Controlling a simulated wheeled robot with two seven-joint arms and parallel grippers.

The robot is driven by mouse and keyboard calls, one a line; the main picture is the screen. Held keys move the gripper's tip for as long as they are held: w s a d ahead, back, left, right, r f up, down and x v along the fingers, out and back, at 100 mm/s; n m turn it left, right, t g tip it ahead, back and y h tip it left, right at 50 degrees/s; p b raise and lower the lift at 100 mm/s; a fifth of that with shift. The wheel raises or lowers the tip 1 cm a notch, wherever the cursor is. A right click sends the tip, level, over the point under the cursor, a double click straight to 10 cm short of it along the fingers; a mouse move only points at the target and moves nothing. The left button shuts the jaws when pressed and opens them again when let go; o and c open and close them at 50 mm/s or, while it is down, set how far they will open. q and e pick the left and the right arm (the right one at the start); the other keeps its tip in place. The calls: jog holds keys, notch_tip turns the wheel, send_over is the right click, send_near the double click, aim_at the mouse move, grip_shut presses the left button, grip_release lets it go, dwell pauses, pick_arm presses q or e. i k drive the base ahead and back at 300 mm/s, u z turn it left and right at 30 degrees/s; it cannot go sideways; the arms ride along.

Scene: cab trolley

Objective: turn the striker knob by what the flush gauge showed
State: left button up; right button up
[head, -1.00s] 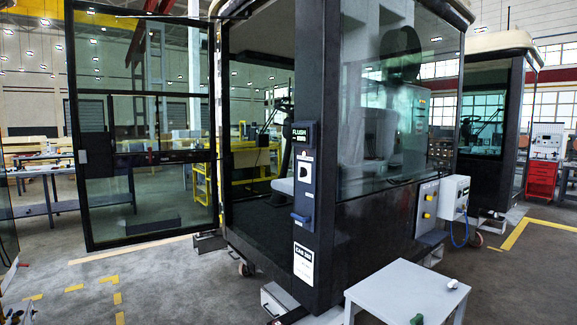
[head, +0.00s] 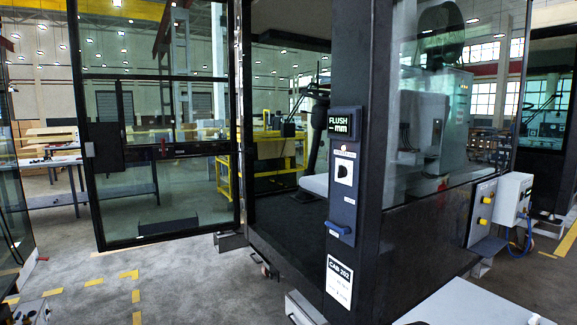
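The flush gauge (head: 344,124) is a dark box high on the cab's corner post, its display reading "FLUSH" over "mm" with no number that I can make out. Below it on the same post is a white plate with a dark striker (head: 344,171). Under that, a blue block (head: 340,232) sticks out from the post; I cannot tell for sure whether this is the striker knob. The glazed cab door (head: 160,150) stands wide open to the left. Neither of my grippers shows.
A white table (head: 470,304) stands at the lower right, close to the cab. A "CAB 202" sign (head: 339,282) is low on the post. A white box with a blue cable (head: 514,200) hangs on the cab's right side. Floor below the open door is mostly clear.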

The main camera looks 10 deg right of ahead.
aim_at(341, 171)
jog(key=u, duration=0.2)
jog(key=i, duration=0.9)
jog(key=z, duration=0.8)
jog(key=i, duration=0.65)
jog(key=z, duration=0.6)
